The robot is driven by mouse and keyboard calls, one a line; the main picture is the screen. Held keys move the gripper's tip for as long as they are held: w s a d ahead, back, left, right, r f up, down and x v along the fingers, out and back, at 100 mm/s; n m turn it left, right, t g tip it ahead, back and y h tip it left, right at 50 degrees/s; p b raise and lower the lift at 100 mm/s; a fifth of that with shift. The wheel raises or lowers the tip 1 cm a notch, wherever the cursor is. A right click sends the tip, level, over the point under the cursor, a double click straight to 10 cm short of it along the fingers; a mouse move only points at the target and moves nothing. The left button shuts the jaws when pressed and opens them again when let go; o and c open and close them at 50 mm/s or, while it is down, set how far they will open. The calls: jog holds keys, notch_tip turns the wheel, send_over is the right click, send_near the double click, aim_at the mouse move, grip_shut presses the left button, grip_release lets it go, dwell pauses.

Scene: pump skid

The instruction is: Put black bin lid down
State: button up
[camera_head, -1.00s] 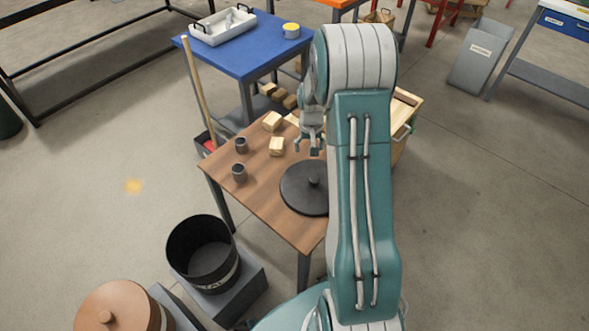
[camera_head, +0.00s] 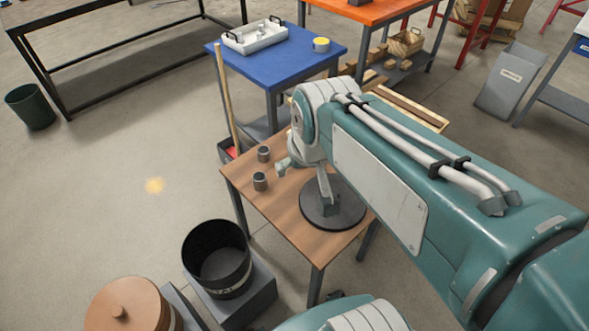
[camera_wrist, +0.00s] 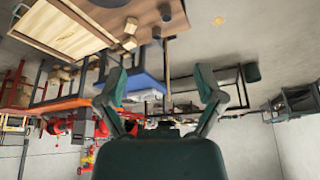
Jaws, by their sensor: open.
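The black bin lid (camera_head: 347,213) is a flat dark disc lying on the front right part of the brown wooden table (camera_head: 275,225). Its knob is hidden behind my gripper in the head view. My gripper (camera_head: 305,185) is over the table, with one finger overlapping the lid in the picture; I cannot tell whether it touches. In the wrist view my gripper (camera_wrist: 162,85) has its two fingers spread wide with nothing between them. The open black bin (camera_head: 216,258) stands uncovered on a grey block, front left of the table.
A brown lidded container (camera_head: 125,305) is at the front left. A blue table (camera_head: 275,70) with a white tray (camera_head: 254,37) stands behind.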

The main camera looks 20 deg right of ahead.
jog(key=s+a, duration=0.2)
jog(key=s, duration=0.3)
jog(key=shift+s+r+n+t, duration=0.3)
jog(key=shift+s+n+t, duration=0.1)
